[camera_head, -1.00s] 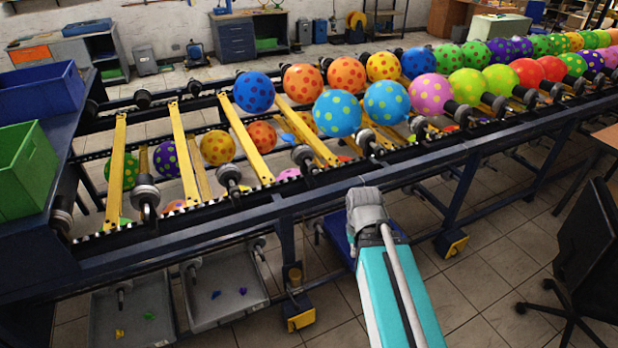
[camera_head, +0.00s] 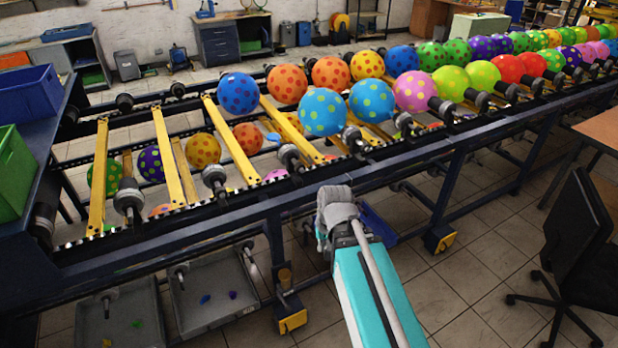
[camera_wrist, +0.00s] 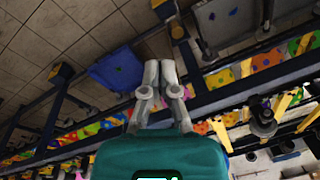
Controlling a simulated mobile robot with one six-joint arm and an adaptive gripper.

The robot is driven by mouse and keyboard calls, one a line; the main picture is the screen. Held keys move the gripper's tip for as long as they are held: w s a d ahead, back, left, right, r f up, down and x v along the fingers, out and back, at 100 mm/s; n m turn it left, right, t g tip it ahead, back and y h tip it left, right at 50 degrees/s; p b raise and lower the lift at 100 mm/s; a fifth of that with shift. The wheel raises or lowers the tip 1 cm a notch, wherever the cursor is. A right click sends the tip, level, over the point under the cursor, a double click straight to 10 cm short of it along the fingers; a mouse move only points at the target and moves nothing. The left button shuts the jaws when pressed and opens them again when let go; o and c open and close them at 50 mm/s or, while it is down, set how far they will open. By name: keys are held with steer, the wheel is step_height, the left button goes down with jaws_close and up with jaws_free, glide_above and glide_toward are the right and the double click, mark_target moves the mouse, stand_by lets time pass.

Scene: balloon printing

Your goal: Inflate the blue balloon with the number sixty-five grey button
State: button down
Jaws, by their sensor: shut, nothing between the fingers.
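No grey button and no number can be made out in either view. A blue balloon with orange dots (camera_head: 238,93) sits on the far side of the line. Two light blue balloons with yellow dots, a left one (camera_head: 322,111) and a right one (camera_head: 371,100), stand at its near side. Another blue balloon (camera_head: 401,60) is farther back. My gripper (camera_head: 333,196) is in front of the near rail, below the left light blue balloon. In the wrist view my gripper (camera_wrist: 158,70) has its fingers together, with nothing between them.
The dark near rail (camera_head: 230,215) runs across in front of my gripper. Grey trays (camera_head: 215,300) and a blue tray (camera_head: 378,224) lie under the line. Green and blue crates (camera_head: 28,95) stand at left. A black chair (camera_head: 580,240) is at right. Tiled floor is open between.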

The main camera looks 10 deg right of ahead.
steer(key=w+a+f+m+t+y+b, duration=0.35)
steer(key=w+f+m+b, duration=0.2)
steer(key=w, duration=0.25)
steer(key=m+t+b, duration=1.3)
steer(key=m+b, duration=0.7)
steer(key=m, duration=0.6)
glide_toward(303, 171)
steer(key=d+v, duration=0.1)
steer(key=v, duration=0.5)
steer(key=shift+w+r+n+g+y, duration=0.15)
steer(key=shift+r+n+g+y, duration=0.1)
steer(key=shift+y, duration=0.2)
steer(key=shift+w, duration=0.1)
steer(key=x, duration=1.3)
steer(key=shift+w+a+f, duration=0.1)
steer(key=shift+w+a, duration=0.1)
steer(key=shift+w, duration=0.2)
